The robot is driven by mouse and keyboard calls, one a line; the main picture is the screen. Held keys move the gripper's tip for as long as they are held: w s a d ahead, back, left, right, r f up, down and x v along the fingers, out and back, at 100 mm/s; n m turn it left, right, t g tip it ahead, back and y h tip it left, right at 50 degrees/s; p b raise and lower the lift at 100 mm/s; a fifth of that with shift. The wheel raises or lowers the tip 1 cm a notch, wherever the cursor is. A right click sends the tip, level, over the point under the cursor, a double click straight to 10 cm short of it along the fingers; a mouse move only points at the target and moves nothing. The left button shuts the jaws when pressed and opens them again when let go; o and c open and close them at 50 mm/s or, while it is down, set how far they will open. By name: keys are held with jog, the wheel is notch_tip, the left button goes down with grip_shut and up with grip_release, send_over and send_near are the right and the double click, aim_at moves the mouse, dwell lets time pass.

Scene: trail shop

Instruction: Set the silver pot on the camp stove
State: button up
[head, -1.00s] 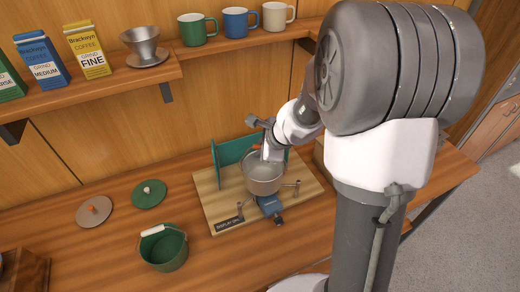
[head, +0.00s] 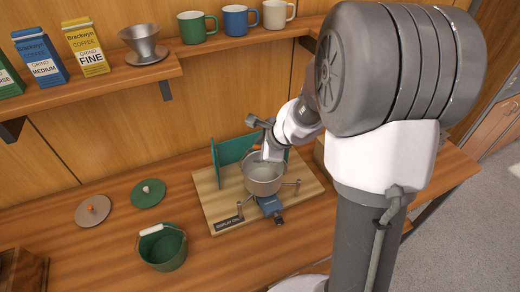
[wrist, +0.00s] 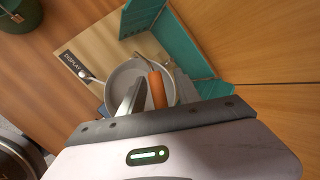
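The silver pot (head: 263,181) is upright at the display stove, over the blue canister part of the camp stove (head: 270,206). From this angle I cannot tell whether its base rests fully on the burner. My gripper (head: 272,150) is above the pot. In the wrist view, the pot (wrist: 127,76) lies beyond my gripper (wrist: 158,86), and its orange handle grip (wrist: 157,90) is between the two fingers, which look closed on it. The stove's burner is hidden under the pot.
The stove stands on a wooden display board (head: 213,205) with a teal windscreen (head: 228,152) behind. A green pot (head: 163,252) and two lids, green (head: 148,194) and grey (head: 92,211), lie to the left. A shelf (head: 120,88) with mugs and coffee runs above.

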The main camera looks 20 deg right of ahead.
jog(key=p+v, duration=0.7)
jog(key=v, duration=1)
jog(key=s+a+f+n+b, duration=0.5)
jog(key=s+a+n+b, duration=0.2)
jog(key=n+b, duration=0.2)
jog(key=s+a+f+n+g+b, duration=0.1)
jog(key=s+a+f+n+b, duration=0.4)
jog(key=s+a+n+b, duration=0.3)
jog(key=shift+s+a+n+y+b, duration=0.25)
jog(key=shift+n+b, duration=0.35)
jog(key=shift+n, duration=0.3)
